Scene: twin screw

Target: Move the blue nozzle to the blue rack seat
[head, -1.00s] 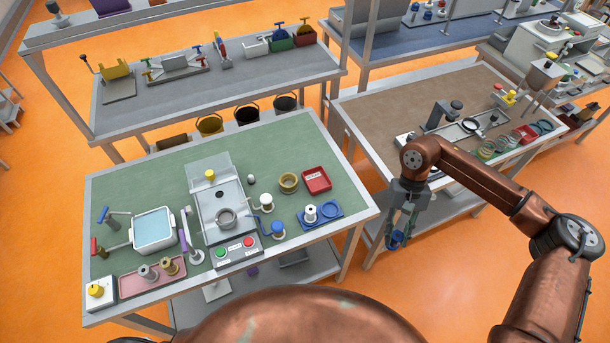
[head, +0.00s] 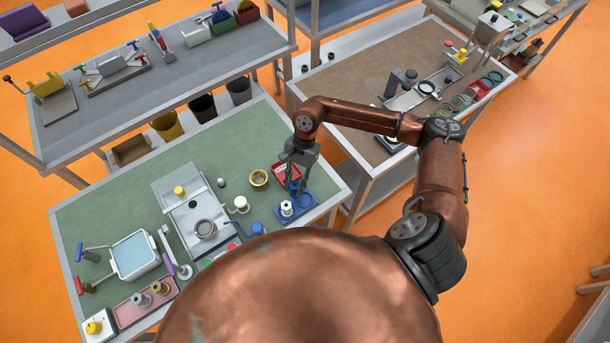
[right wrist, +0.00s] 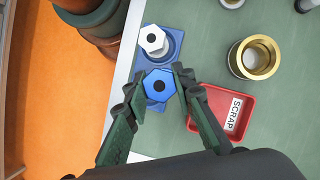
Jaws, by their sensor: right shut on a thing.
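The blue nozzle (right wrist: 159,84) shows in the right wrist view as a blue hexagonal top with a dark centre hole. My right gripper (right wrist: 160,81) is shut on it, one finger on each side. In the head view my right gripper (head: 297,184) points down over the blue rack (head: 281,216) at the green table's right side. A white nozzle (head: 286,208) stands in one rack seat; it also shows in the right wrist view (right wrist: 153,40). The blue seat (head: 305,200) is beside it, partly hidden. I cannot tell whether the blue nozzle touches the rack. My left gripper is out of view.
A red scrap tray (right wrist: 213,118) lies close beside the right finger. A brass ring (head: 259,178) and a white-topped piece (head: 241,203) stand to the left. The green table's edge (right wrist: 128,75) is close to the rack. A brown-topped table (head: 345,90) stands behind.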

